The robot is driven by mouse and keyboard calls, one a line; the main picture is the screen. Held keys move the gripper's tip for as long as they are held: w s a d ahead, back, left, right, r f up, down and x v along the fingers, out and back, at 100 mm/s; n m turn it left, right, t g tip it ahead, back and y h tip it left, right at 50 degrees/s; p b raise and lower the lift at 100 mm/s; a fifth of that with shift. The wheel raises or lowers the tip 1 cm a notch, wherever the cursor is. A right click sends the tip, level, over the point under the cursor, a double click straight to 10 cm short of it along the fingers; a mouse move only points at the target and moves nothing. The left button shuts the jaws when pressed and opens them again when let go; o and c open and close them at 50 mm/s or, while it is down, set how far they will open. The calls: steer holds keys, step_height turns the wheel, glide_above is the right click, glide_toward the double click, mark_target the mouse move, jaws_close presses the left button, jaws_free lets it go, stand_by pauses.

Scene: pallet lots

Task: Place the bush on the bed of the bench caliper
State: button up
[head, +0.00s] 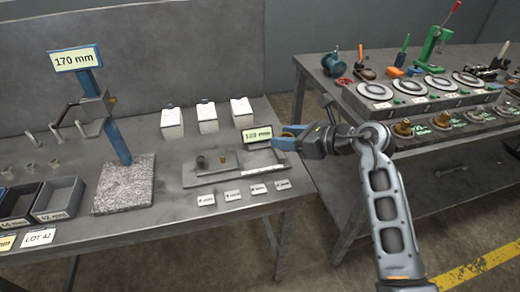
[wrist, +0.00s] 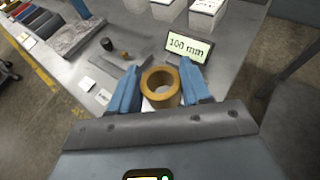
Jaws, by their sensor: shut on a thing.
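The bush (wrist: 161,88) is a brass-coloured ring, seen in the wrist view between the blue fingers of my gripper (wrist: 162,92). My gripper is shut on it, with its open bore facing the camera. In the head view my gripper (head: 288,138) is at the right end of the left bench, beside the 100 mm display; the bush is not clearly visible there. The bench caliper (head: 240,174) is a low grey plate with a display (head: 257,136) at its back right. A dark round piece (head: 201,162) and a small brass-coloured piece (head: 222,158) stand on it.
White label cards (head: 232,195) lie in front of the caliper and white boxes (head: 207,118) stand behind it. A blue 170 mm stand (head: 118,135) on a speckled block and grey bins (head: 60,198) are left. A second bench (head: 450,137) with fixtures stands right, across a gap.

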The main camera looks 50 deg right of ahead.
glide_above(264, 158)
step_height(264, 158, down, 4)
steer(key=shift+f, duration=2.15)
steer(key=shift+a+f, duration=0.1)
steer(key=o, duration=1.2)
steer(key=shift+f, duration=0.1)
